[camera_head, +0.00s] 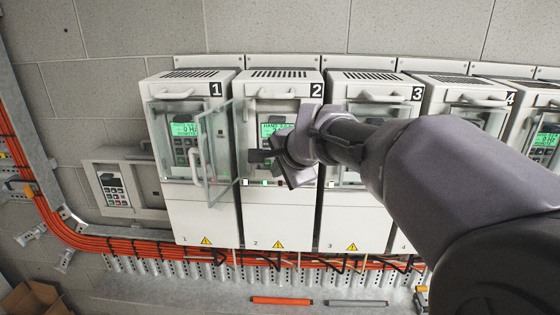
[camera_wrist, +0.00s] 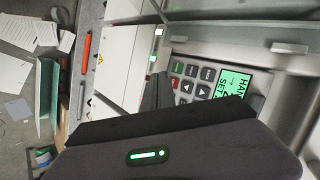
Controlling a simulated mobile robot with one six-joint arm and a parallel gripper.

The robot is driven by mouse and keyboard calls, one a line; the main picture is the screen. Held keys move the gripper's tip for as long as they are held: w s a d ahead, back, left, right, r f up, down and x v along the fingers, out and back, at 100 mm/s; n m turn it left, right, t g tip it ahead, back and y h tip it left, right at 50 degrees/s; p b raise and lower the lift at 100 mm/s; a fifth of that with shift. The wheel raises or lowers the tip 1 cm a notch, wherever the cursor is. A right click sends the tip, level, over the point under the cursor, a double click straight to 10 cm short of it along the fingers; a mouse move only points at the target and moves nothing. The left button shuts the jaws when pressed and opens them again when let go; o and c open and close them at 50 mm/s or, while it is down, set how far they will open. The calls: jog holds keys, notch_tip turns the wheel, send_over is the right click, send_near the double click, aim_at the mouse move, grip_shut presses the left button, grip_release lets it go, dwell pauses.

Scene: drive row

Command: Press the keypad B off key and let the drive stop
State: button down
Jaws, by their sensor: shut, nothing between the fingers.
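Several grey drive cabinets stand in a row, numbered from 1 at the left. Drive 2 (camera_head: 283,215) has its clear door (camera_head: 216,150) swung out to the left, in front of drive 1. Its keypad has a lit green display (camera_head: 270,130); the wrist view shows the display (camera_wrist: 232,93) turned sideways, with "HAN" and "SET" readable, beside dark keys (camera_wrist: 187,87). No letter B is readable. I cannot tell whether the fingertips touch a key.
A separate wall keypad box (camera_head: 118,190) is at the left. Drive 1 (camera_head: 196,215) is beside drive 2, with drive 3 (camera_head: 355,215) on the other side. Orange cables (camera_head: 110,245) run below. An orange bar (camera_head: 280,300) lies on the ledge, and a cardboard box (camera_head: 35,298) is at lower left.

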dwell(0.4)
jog(key=shift+w, duration=0.8)
dwell(0.5)
jog(key=shift+s+b, duration=0.35)
jog(key=shift+s, duration=0.5)
jog(key=shift+s+a+b, duration=0.1)
jog(key=shift+s+b, duration=1)
jog(key=shift+s, duration=1.4)
